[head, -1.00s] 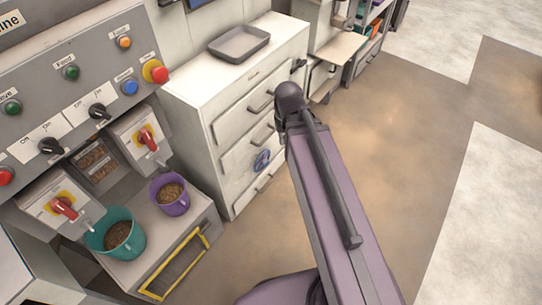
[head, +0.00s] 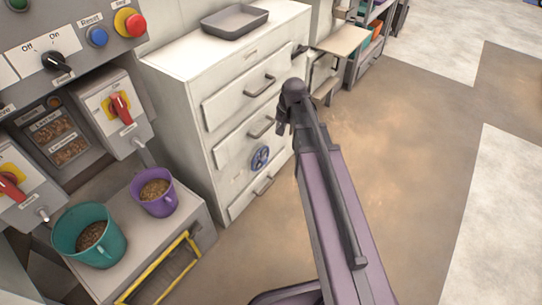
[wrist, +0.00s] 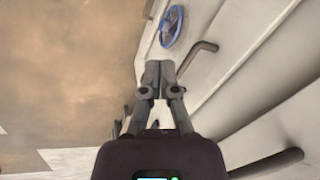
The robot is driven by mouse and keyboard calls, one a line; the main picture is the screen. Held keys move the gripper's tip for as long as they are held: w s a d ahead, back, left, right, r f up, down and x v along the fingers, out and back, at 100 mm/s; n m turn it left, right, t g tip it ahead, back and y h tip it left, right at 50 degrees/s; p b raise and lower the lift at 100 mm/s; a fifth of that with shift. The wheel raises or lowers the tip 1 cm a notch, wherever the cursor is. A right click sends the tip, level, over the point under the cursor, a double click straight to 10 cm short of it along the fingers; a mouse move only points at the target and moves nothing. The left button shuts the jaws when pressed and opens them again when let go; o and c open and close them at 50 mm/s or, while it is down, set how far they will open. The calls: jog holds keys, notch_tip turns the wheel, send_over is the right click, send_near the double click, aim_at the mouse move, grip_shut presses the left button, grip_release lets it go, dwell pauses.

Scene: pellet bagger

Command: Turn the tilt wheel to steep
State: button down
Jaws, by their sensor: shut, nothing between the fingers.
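A small blue wheel (head: 260,158) is mounted on the front of the white drawer cabinet (head: 215,170), low down among the drawers. It also shows near the top of the wrist view (wrist: 171,26), beside a grey drawer handle (wrist: 197,58). My gripper (wrist: 158,68) is shut with its fingertips together and empty. The wheel lies beyond the fingertips in the wrist view, apart from them. In the head view my arm reaches up on the right of the wheel, and the gripper is mostly hidden behind the arm's end. The wheel's tilt marking is too small to read.
Drawer handles (head: 262,86) stick out from the cabinet front near my arm. A grey tray (head: 235,20) lies on top. At left are a control panel with switches, a teal bucket (head: 62,233) and a purple bucket (head: 138,198) of pellets, and a yellow rail (head: 160,268). The floor at right is clear.

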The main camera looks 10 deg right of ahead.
aim_at(262, 159)
jog(key=w+d+f+m+t+y+b, duration=0.1)
jog(key=w+d+f+m+b, duration=0.1)
jog(key=w+f+b, duration=0.5)
jog(key=w+d+f+m+t+y+b, duration=0.1)
jog(key=w+d+f+m+b, duration=0.2)
jog(key=w+f+b, duration=0.5)
jog(key=shift+w+d+f+b, duration=0.25)
jog(key=shift+d+f+b, duration=0.2)
jog(key=shift+f+b, duration=2.15)
jog(key=shift+a, duration=0.1)
jog(key=b+x, duration=1.2)
jog(key=x, duration=0.1)
jog(key=shift+w+f, duration=0.3)
jog(key=shift+w, duration=0.1)
jog(key=shift+a, duration=0.1)
jog(key=shift+a+f+b, duration=0.15)
jog(key=shift+b, duration=0.2)
jog(key=shift+w, duration=0.1)
